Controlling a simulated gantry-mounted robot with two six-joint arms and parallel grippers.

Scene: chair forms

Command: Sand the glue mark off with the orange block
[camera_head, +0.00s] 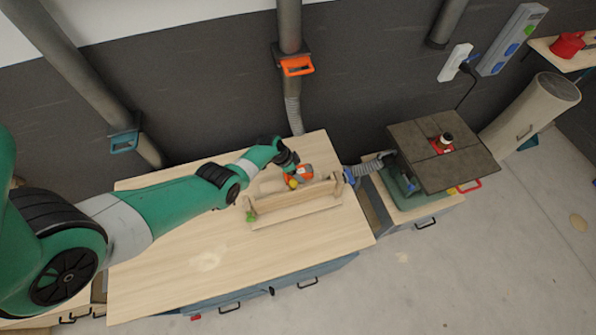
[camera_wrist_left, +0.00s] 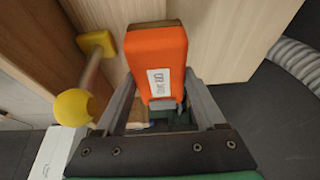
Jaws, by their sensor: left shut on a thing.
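My left gripper (camera_head: 292,165) is over the back of the wooden bench, beside a wooden form (camera_head: 290,198). In the left wrist view the gripper (camera_wrist_left: 158,95) is shut on the orange block (camera_wrist_left: 157,55), which has a white label; the block also shows in the head view (camera_head: 304,173). Wood surfaces lie close behind the block; I cannot tell whether it touches them. A pale patch (camera_head: 206,261) lies on the bench's front left; I cannot tell whether it is the glue mark. My right gripper is not in view.
The bench top (camera_head: 300,245) is clear in front of the form. A yellow ball-ended clamp handle (camera_wrist_left: 74,107) is close to the gripper's left. An orange-handled duct (camera_head: 296,66) hangs behind.

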